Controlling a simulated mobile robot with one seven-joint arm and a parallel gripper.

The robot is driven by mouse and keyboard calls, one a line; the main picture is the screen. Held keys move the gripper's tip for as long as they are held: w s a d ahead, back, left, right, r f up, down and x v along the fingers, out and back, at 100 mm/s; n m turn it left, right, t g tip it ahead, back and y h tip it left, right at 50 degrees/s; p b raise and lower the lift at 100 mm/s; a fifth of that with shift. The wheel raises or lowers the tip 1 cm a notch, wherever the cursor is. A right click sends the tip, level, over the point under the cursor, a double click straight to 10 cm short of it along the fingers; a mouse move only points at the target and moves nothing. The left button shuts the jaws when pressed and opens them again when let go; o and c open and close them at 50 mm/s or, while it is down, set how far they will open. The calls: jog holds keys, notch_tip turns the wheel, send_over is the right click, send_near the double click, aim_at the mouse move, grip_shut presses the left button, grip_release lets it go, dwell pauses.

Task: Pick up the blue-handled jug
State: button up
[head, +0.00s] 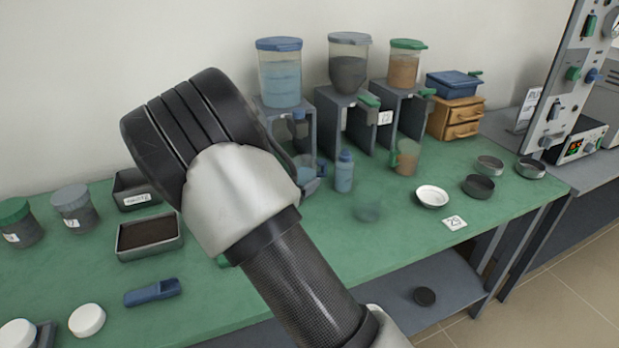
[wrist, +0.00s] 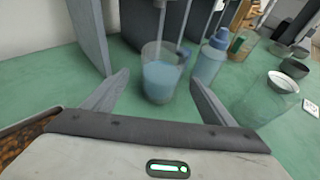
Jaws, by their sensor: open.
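The blue-handled jug (head: 306,175) stands upright on the green bench, under the left dispenser stand. It is partly hidden by my arm in the head view; its blue handle (head: 321,168) faces right. In the wrist view the jug (wrist: 160,85) is clear-walled with pale blue contents. My gripper (wrist: 160,76) is open and empty. Its two fingers point toward the jug, which appears between the fingertips and a little beyond them. My gripper is hidden behind my arm in the head view.
A blue-capped bottle (head: 344,172) stands close right of the jug; an empty clear beaker (head: 368,208) is nearer the front. The dispenser stand (wrist: 88,35) walls the left side. A tray of dark granules (head: 148,236) is at left. A green-handled jug (head: 406,158) stands further right.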

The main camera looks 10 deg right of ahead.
aim_at(309, 158)
jog(key=x, duration=0.4)
jog(key=shift+w+d+r+b, duration=0.2)
jog(key=shift+d+r+b, duration=0.05)
jog(key=shift+d+b, duration=0.15)
jog(key=shift+c, duration=0.5)
jog(key=c, duration=1.7)
jog(key=shift+r, duration=0.1)
jog(key=shift+c, duration=0.2)
jog(key=shift+r, duration=0.1)
notch_tip(309, 158, up, 4)
jog(key=shift+f+p, duration=0.1)
jog(key=shift+p, duration=0.75)
jog(key=s+a+p, duration=0.2)
jog(key=s+a, duration=0.8)
jog(key=s, duration=0.5)
jog(key=shift+f, duration=0.3)
